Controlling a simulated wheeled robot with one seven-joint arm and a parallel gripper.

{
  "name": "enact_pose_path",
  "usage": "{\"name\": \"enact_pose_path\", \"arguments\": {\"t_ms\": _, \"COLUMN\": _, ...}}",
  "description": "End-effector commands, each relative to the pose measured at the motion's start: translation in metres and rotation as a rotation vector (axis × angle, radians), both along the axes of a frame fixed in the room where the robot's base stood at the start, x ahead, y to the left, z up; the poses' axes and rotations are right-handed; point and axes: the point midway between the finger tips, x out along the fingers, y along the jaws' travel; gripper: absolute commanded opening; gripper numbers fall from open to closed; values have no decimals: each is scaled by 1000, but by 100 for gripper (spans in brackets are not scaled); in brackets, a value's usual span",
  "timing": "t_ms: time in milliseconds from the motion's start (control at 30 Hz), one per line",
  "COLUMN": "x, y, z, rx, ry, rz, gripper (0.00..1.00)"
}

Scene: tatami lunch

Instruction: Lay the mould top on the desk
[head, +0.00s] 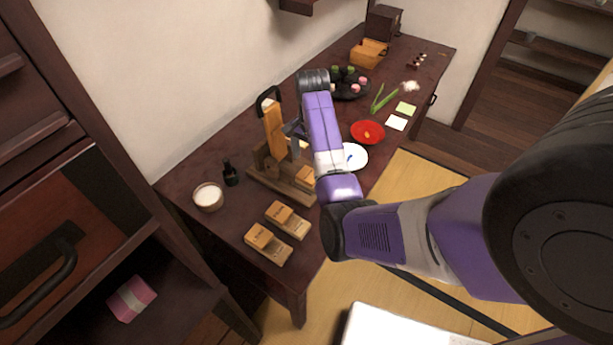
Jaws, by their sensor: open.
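The desk (215,172) is a long dark wooden one along the wall. I cannot tell for sure which piece is the mould top. Two pale wooden blocks (287,220) (268,244) lie near the desk's near end. A wooden stand (268,180) behind them carries an upright orange-brown wooden piece with a black loop handle (274,130). Another small wooden block (306,178) sits at the stand's right end, partly behind my arm. My gripper (295,130) is open beside the upright piece; my arm hides most of it, and I cannot tell whether they touch.
A bowl of white stuff (208,197) and a dark bottle (230,173) stand at left. A white plate (353,157), red plate (368,132), and dark tray with small pieces (348,91) lie farther back. Bare desk shows at the front left.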

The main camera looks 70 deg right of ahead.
Motion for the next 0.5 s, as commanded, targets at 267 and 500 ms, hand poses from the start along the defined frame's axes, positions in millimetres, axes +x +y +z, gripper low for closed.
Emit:
{"name": "enact_pose_path", "arguments": {"t_ms": 267, "x": 2, "y": 7, "z": -35, "rx": 3, "ry": 2, "rz": 2, "gripper": 84}}
{"name": "enact_pose_path", "arguments": {"t_ms": 500, "x": 2, "y": 6, "z": -54, "rx": -1, "ry": -1, "rz": 2, "gripper": 84}}
